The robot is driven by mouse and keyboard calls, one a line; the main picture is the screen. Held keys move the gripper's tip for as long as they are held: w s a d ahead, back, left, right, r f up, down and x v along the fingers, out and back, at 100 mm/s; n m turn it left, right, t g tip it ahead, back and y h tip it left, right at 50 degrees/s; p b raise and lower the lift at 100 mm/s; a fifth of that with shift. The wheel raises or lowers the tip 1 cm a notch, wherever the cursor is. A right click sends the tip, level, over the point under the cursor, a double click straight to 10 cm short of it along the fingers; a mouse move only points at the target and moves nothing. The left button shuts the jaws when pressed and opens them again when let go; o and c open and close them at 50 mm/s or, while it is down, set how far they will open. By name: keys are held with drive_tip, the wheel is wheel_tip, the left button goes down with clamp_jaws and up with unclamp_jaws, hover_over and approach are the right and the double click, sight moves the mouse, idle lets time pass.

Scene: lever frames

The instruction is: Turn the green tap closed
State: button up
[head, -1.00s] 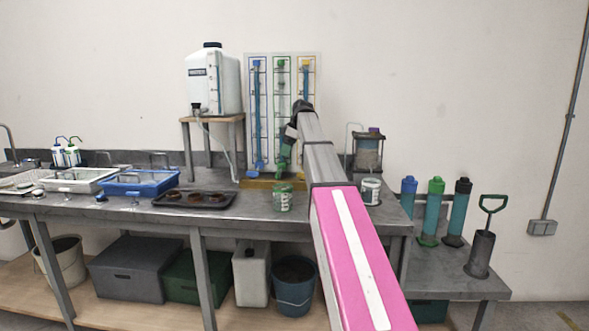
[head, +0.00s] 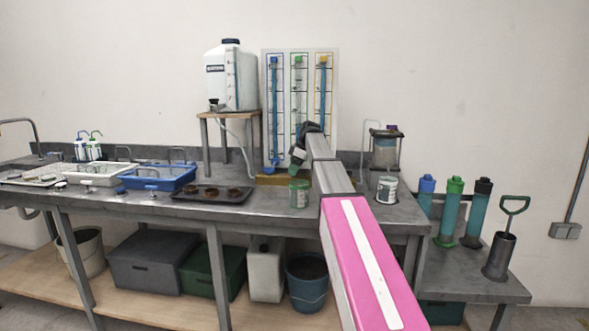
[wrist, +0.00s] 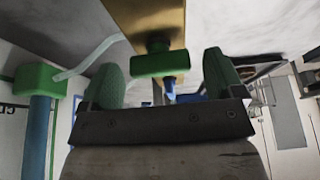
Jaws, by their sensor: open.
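The green tap's handle (wrist: 160,63) shows in the wrist view as a short green bar on a stem, below a brass-coloured block (wrist: 145,18). My gripper (wrist: 164,72) is open, with one green finger on each side of the handle. Gaps show on both sides, and nothing is held. In the head view my gripper (head: 297,157) is in front of the lower part of the panel (head: 331,100) with blue, green and yellow columns. It hides the green tap there.
A blue tap (head: 269,168) is just left of my gripper. A green-rimmed jar (head: 298,193) stands on the bench below it. A dark tray (head: 212,194) and a white tank (head: 231,78) on a stand are further left. A white tin (head: 387,189) is right of my arm.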

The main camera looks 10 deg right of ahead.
drive_tip(key=shift+c, duration=0.3)
drive_tip(key=c, duration=0.9)
drive_tip(key=shift+o, duration=0.2)
drive_tip(key=m, duration=0.2)
drive_tip(key=m+t+h, duration=0.1)
drive_tip(key=m, duration=0.1)
drive_tip(key=shift+s+a+m+t, duration=0.1)
drive_tip(key=shift+s+m+t, duration=0.05)
drive_tip(key=shift+m+t, duration=0.15)
drive_tip(key=m+t+h, duration=0.1)
drive_tip(key=m, duration=0.3)
drive_tip(key=m+h, duration=0.1)
drive_tip(key=m, duration=0.1)
drive_tip(key=m+h, duration=0.1)
drive_tip(key=m, duration=0.2)
drive_tip(key=shift+a+t, duration=0.1)
drive_tip(key=shift+t, duration=0.2)
drive_tip(key=shift+m+h, duration=0.9)
drive_tip(key=shift+m, duration=1.3)
